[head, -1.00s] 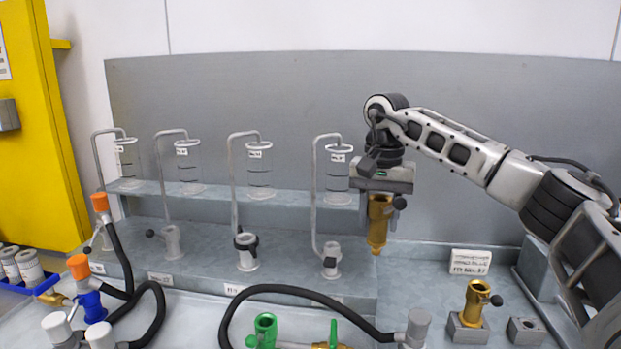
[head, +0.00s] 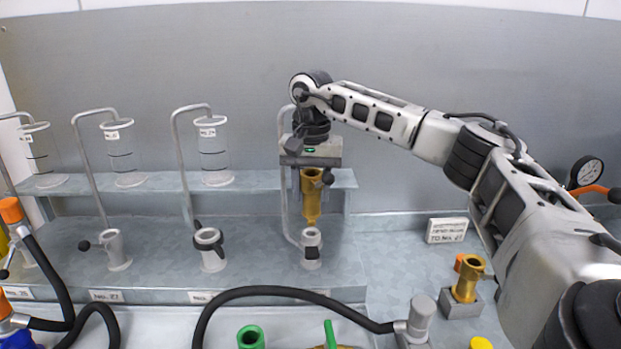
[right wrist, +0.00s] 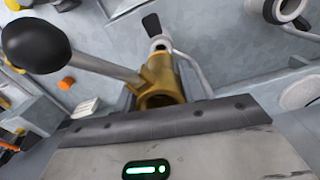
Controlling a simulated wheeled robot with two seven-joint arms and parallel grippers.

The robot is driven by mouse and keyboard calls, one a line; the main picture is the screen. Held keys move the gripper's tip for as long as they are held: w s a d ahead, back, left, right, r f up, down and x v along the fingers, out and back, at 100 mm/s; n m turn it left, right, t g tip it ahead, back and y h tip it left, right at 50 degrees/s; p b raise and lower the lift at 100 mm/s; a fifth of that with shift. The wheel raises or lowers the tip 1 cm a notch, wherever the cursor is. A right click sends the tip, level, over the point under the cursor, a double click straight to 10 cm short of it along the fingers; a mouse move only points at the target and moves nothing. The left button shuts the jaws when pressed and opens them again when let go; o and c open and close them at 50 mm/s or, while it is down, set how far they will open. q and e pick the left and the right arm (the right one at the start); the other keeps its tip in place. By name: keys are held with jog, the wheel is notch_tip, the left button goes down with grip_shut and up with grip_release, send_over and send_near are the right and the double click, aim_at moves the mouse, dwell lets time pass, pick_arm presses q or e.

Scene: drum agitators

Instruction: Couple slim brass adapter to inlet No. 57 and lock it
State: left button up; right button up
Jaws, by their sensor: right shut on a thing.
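My right gripper (head: 311,160) is shut on the slim brass adapter (head: 311,190). The adapter hangs upright, narrow end down, with a dark knob at its right side. Its tip appears just above the grey rightmost inlet (head: 311,246); I cannot tell whether they touch. In the right wrist view the adapter (right wrist: 160,80) shows its open top and a black-knobbed lever, with the inlet (right wrist: 159,44) and its black lever beyond. The inlet's number is not readable here. My left gripper is out of view.
A wider brass adapter (head: 466,278) stands in a grey block at the right, by a small sign (head: 447,231). Other grey inlets (head: 211,250) stand to the left under glass cylinders (head: 215,150). A black hose (head: 270,291) arcs across the front.

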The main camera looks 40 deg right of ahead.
aim_at(311, 213)
jog(key=shift+f, duration=0.2)
jog(key=shift+f, duration=0.45)
dwell(0.5)
jog(key=shift+f, duration=0.1)
jog(key=shift+f+b, duration=0.55)
jog(key=shift+f, duration=0.45)
jog(key=shift+f, duration=0.1)
jog(key=shift+s+a+f, duration=0.1)
jog(key=shift+f, duration=0.45)
dwell(0.8)
jog(key=o, duration=1.2)
jog(key=shift+f, duration=0.1)
jog(key=shift+o, duration=0.2)
